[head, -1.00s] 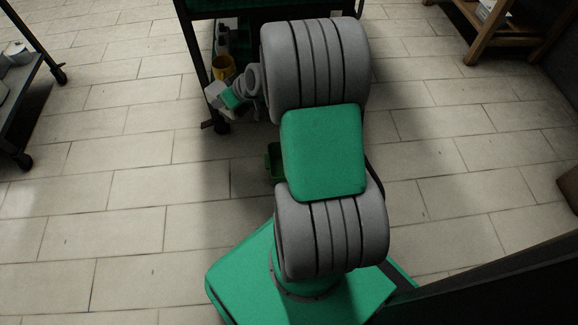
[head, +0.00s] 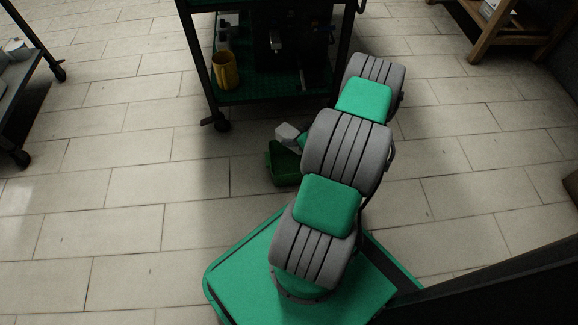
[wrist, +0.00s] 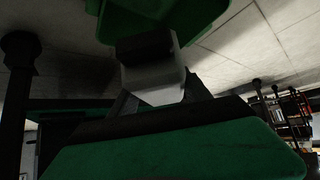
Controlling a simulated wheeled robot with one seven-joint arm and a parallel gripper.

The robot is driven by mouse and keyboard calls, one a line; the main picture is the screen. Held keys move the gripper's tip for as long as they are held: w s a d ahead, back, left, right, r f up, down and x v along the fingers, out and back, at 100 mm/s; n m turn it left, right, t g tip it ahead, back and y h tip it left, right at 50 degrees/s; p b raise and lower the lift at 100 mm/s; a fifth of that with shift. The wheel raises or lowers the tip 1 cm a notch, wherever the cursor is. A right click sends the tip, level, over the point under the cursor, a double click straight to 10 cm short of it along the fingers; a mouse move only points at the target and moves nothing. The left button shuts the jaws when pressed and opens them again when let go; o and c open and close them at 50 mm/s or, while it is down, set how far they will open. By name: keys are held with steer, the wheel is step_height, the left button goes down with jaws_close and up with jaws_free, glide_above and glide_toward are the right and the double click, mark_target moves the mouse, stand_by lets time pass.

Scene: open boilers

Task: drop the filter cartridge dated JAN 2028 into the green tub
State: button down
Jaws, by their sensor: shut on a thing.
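The green tub (head: 282,168) stands on the floor in front of the cart, left of my arm, and it also shows at the top of the wrist view (wrist: 200,18). My gripper (wrist: 155,92) is shut on a pale block-shaped cartridge (wrist: 160,76). In the head view the cartridge (head: 286,132) shows at the tub's back edge, seemingly above it. I cannot tell the exact height. A dark band covers part of the cartridge in the wrist view. No date is readable. My arm hides most of the gripper in the head view.
A dark cart (head: 214,110) on castors stands just behind the tub. A wooden bench (head: 480,45) is at the back right, another cart (head: 30,105) at the left. The tiled floor between is clear.

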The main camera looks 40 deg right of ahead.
step_height(320, 180, down, 3)
steer(key=shift+r+b, duration=0.1)
steer(key=shift+b, duration=0.6)
steer(key=c, duration=0.8)
jaws_free()
steer(key=o, duration=0.4)
steer(key=p+v, duration=0.4)
steer(key=v, duration=0.3)
steer(key=shift+s+r, duration=0.2)
steer(key=shift+r, duration=0.05)
steer(key=shift+s, duration=0.15)
